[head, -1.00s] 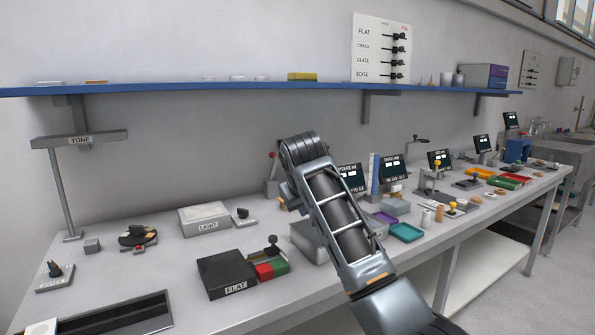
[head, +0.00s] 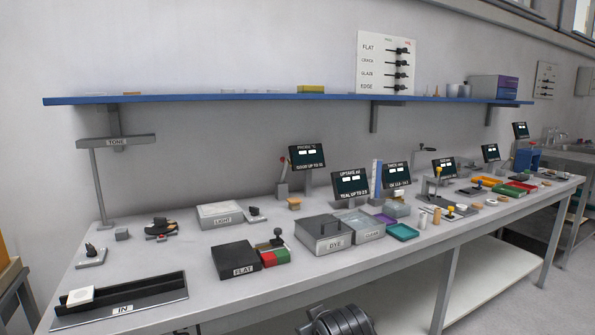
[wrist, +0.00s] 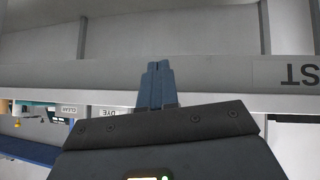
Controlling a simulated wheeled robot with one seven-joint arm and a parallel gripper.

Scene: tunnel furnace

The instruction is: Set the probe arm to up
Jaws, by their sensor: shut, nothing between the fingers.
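A small upright post with a red-tipped lever (head: 283,165), which looks like the probe arm, stands at the back of the bench, left of a dark display (head: 307,157) whose heading is too small to read surely. The lever stands nearly upright, leaning slightly. My gripper (wrist: 157,68) shows in the wrist view with its two fingers together and nothing between them. It is well away from the lever, which I cannot make out in the wrist view. In the head view only a part of my arm shows at the bottom edge, below the bench front.
The bench holds a DYE box (head: 326,247), a FLAT box (head: 236,260), a LIGHT box (head: 220,222), a black IN tray (head: 122,309) and several displays. A small tan round piece (head: 294,203) lies before the lever. A blue shelf (head: 220,98) runs above.

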